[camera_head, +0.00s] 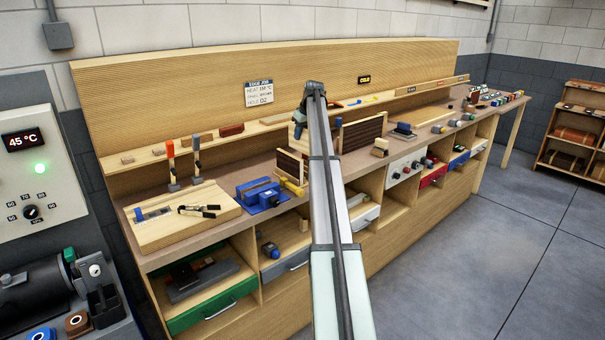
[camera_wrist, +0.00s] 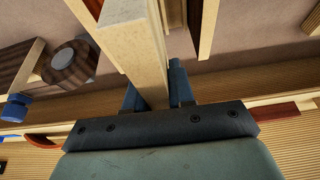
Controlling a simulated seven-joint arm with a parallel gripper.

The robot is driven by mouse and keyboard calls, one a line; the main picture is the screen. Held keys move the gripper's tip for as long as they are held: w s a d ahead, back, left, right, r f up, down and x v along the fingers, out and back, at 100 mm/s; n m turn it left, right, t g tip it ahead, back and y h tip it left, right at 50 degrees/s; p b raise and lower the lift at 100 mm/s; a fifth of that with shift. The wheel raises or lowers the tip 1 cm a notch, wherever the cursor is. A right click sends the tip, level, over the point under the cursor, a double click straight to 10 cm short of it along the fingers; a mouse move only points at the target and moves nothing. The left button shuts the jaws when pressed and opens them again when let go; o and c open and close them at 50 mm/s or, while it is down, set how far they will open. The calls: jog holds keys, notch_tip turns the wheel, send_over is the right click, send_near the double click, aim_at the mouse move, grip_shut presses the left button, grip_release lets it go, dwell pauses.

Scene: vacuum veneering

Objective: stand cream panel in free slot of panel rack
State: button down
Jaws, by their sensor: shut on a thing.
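In the wrist view, my gripper (camera_wrist: 155,92) is shut on a pale cream panel (camera_wrist: 135,45), seen nearly edge-on between its two fingers. In the head view, my gripper (camera_head: 301,118) is over the middle of the bench, mostly hidden by my arm. Contact below the held panel is hidden.
A pale upright strip (camera_wrist: 206,25) stands close right of the held panel in the wrist view. A dark wooden cylinder (camera_wrist: 70,62) is at left. On the bench, a blue vise (camera_head: 260,195) and a wooden board with tools (camera_head: 182,215) sit left of my arm.

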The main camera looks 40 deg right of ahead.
jog(key=shift+s+d+f, duration=0.1)
jog(key=shift+d+f, duration=0.1)
jog(key=shift+f, duration=4.9)
jog(key=shift+f, duration=0.15)
jog(key=c, duration=1)
grip_release()
jog(key=shift+o, duration=0.2)
jog(key=v, duration=1.2)
